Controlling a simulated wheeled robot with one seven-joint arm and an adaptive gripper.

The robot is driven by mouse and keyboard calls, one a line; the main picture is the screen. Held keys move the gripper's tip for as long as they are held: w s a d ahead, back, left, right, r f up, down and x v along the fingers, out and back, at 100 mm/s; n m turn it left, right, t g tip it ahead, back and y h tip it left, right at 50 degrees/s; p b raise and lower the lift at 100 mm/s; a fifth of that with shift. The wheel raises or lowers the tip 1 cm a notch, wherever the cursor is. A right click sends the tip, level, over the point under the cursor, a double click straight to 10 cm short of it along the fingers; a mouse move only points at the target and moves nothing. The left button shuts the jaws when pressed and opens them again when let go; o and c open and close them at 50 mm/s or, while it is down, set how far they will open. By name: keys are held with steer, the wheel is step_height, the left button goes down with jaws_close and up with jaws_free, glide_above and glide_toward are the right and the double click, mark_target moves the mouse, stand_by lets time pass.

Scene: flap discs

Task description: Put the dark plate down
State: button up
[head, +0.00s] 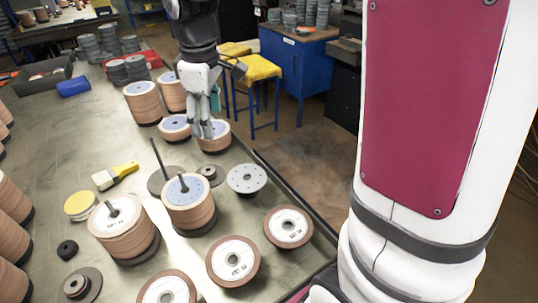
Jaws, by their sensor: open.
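My gripper (206,132) points down at the far right side of the metal table, over or at a short stack of discs (215,142). Its fingers are open and hide part of that stack; I cannot tell whether they touch it. A dark round plate (157,184) with a thin upright rod lies on the table, partly behind a stack of brown discs (190,209). Another dark plate (92,287) with a raised hub lies at the front left. I cannot tell which dark plate the task means. I see no plate held in my gripper.
Tall disc stacks (127,235) stand around the table (120,145), with more along the left edge. Loose discs (233,263) lie along the front right edge. A yellow-handled brush (115,176) lies mid-table. A yellow-topped stool (261,68) stands beyond the right edge.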

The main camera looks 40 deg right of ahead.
steer(key=s+r+m+t, duration=0.1)
steer(key=s+m, duration=0.3)
steer(key=s, duration=0.7)
steer(key=s+r+m+t, duration=0.2)
steer(key=s+m, duration=0.3)
steer(key=s, duration=0.6)
steer(key=shift+v, duration=0.85)
